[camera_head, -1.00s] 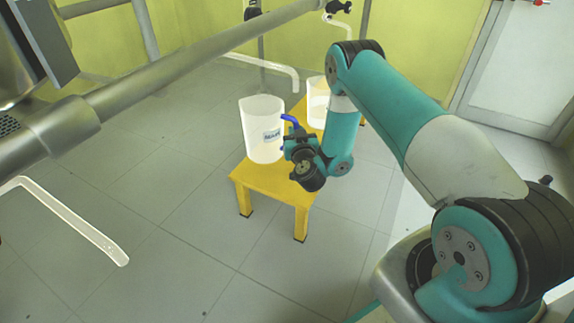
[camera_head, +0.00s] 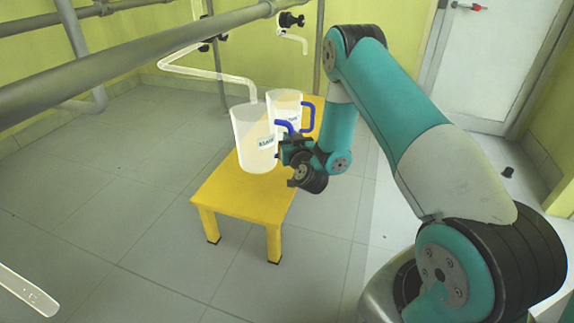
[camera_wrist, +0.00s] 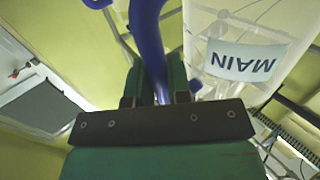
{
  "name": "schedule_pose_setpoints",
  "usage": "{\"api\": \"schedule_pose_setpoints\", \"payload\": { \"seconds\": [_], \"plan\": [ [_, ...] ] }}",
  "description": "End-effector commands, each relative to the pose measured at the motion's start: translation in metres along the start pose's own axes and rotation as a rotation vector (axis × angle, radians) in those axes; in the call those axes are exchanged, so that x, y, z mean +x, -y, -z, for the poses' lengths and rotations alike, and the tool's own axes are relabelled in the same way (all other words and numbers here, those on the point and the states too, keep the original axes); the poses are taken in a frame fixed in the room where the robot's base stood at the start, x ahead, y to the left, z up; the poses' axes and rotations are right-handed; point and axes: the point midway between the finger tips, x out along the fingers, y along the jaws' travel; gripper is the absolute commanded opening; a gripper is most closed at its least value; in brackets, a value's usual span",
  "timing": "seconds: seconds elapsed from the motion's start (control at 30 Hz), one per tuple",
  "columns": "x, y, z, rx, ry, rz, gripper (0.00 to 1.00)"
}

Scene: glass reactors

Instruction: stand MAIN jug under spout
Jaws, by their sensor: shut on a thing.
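The MAIN jug (camera_head: 253,145) is translucent white with a blue handle and a pale label. In the wrist view its label reads MAIN upside down (camera_wrist: 246,61). My gripper (camera_head: 290,150) is shut on the blue handle, which passes between the jaws in the wrist view (camera_wrist: 160,88). The jug looks upright over the yellow stool (camera_head: 240,202); I cannot tell whether its base touches the top. A clear glass spout (camera_head: 215,75) runs from the upper left and its bent end appears just above or behind the jug's rim; the exact gap is unclear.
A second jug (camera_head: 284,101) with a blue handle stands just behind, partly hidden by the MAIN jug. Another clear spout (camera_head: 292,37) hangs farther back. A grey pipe (camera_head: 130,63) crosses the upper left. A clear tube (camera_head: 28,292) is at lower left. The stool's near end is bare.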

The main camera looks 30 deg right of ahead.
Motion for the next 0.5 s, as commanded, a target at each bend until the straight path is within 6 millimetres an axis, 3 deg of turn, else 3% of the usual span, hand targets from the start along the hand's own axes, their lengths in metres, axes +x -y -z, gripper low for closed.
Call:
{"api": "schedule_pose_setpoints", "payload": {
  "seconds": [0.03, 0.17, 0.33, 0.5],
  "plan": [
    [0.000, 0.000, -0.015, 0.000, -0.003, 0.000, 0.00],
    [0.001, 0.000, -0.024, 0.002, -0.003, -0.001, 0.00],
    [0.000, -0.001, -0.050, 0.000, -0.002, -0.001, 0.00],
    [0.001, -0.001, -0.054, 0.001, -0.004, -0.001, 0.00]
  ]
}}
